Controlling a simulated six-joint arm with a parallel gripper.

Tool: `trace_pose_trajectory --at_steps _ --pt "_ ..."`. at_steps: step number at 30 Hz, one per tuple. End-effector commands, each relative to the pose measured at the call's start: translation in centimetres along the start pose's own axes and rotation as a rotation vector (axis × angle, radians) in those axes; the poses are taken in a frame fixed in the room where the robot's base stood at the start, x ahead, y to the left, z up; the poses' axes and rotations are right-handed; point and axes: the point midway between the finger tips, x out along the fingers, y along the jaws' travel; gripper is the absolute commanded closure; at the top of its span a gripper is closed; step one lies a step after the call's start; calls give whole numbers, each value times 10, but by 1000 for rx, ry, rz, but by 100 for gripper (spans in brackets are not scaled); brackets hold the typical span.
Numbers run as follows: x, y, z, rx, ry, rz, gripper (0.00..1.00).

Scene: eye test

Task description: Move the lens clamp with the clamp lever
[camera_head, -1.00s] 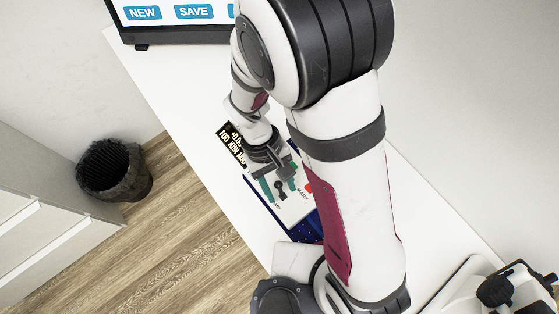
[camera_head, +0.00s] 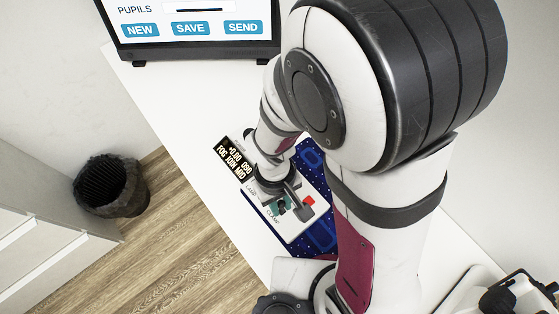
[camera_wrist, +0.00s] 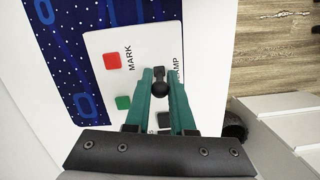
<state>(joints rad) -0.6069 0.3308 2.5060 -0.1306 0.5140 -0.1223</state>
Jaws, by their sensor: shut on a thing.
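The clamp lever (camera_wrist: 160,88) shows in the wrist view as a dark stalk with a round black knob on a white panel (camera_wrist: 100,42), beside a partly covered label ending in "AMP". My gripper (camera_wrist: 160,76) has two teal fingers, closed in on the knob from both sides and holding it. In the head view my gripper (camera_head: 287,207) is low over the panel (camera_head: 288,233), near the word "CLAMP", and its fingers are partly hidden by the wrist. I cannot make out the lens clamp itself.
A red MARK button (camera_wrist: 111,61) and a green button (camera_wrist: 122,102) sit beside the lever. A blue patterned mat (camera_head: 320,232) lies under the panel. A monitor (camera_head: 190,50) stands behind. A waste bin (camera_head: 110,187) is on the floor.

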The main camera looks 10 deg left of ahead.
Motion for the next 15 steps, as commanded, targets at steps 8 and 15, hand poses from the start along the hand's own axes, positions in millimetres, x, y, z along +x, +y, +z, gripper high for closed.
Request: trace_pose_trajectory --at_steps 8,15 --pt "0 0 0 1 -1 0 71" --pt "0 0 0 0 -1 0 50"
